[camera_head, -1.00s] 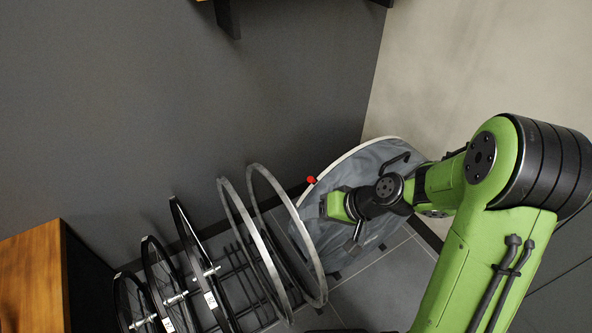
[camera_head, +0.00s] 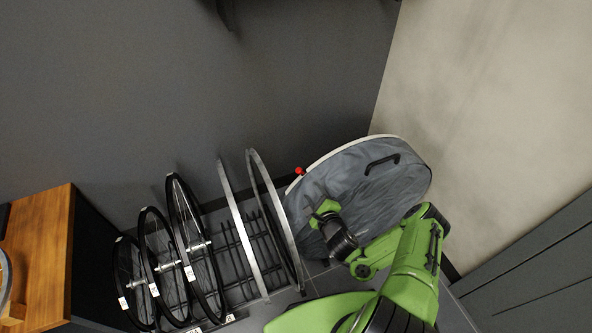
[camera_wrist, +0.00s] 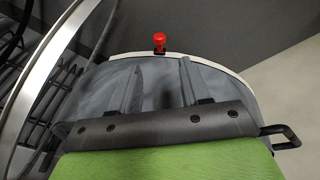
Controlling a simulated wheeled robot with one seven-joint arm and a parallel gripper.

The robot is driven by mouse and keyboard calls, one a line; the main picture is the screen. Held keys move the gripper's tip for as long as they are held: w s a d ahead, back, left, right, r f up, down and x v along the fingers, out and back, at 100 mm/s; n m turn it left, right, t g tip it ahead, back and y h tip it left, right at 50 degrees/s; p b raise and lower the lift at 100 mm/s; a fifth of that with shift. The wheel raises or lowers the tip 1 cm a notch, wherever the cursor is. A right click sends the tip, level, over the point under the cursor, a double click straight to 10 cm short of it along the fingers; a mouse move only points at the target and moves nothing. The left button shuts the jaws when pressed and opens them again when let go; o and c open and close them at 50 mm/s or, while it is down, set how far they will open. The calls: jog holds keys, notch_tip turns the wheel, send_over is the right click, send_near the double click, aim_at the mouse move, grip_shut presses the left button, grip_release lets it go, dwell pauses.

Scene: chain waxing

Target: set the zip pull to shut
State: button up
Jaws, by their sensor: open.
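The zip pull is a small red knob (camera_head: 299,171) on the pale zip edge of a round grey wheel bag (camera_head: 395,185), at the bag's upper left in the head view. In the wrist view the red knob (camera_wrist: 159,39) stands on the white zip track (camera_wrist: 205,62), beyond my fingertips. My gripper (camera_wrist: 157,75) is open and empty, its two fingers spread in front of the grey fabric. In the head view my gripper (camera_head: 322,212) is below and slightly right of the knob, apart from it.
A rack (camera_head: 236,252) with several wheels and rims stands left of the bag; a bare rim (camera_wrist: 45,75) is close on the left in the wrist view. A black handle (camera_head: 381,162) sticks out from the bag. A wooden-topped cabinet (camera_head: 38,245) stands far left.

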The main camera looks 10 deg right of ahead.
aim_at(300, 172)
jog(key=b+x, duration=0.3)
jog(key=x, duration=1.1)
jog(key=shift+b, duration=0.3)
jog(key=shift+a, duration=0.1)
grip_shut()
